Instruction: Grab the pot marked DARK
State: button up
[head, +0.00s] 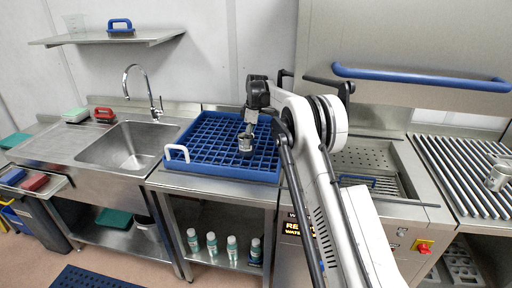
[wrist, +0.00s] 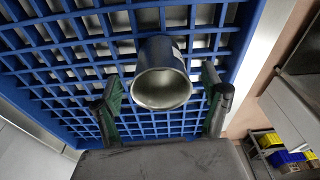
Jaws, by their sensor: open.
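A metal pot (head: 245,146) with a dark band stands in the blue rack (head: 205,170); its marking is too small to read. In the wrist view the open-topped pot (wrist: 162,88) sits over the blue grid, between the two fingers. My gripper (head: 249,124) is just above the pot in the head view, pointing down. In the wrist view the fingers of my gripper (wrist: 162,98) are spread, one on each side with gaps to the pot. A second metal pot (head: 498,176) lies on the roller conveyor at the far right; no marking is legible.
A sink (head: 125,145) with a tall tap is to the left. The machine's raised hood with a blue bar (head: 420,78) is to the right. Several bottles (head: 212,244) stand on the shelf below.

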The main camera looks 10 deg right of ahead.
jog(key=shift+w+a+f, duration=0.2)
jog(key=shift+a+f, duration=0.25)
jog(key=shift+f, duration=0.2)
jog(key=shift+w+a+f+p, duration=0.1)
jog(key=shift+a+f+p, duration=0.1)
jog(key=shift+f, duration=0.75)
jog(key=shift+a+f+p, duration=0.1)
jog(key=shift+f+p, duration=0.05)
jog(key=shift+f, duration=0.8)
jog(key=c, duration=1.2)
jog(key=shift+r, duration=0.1)
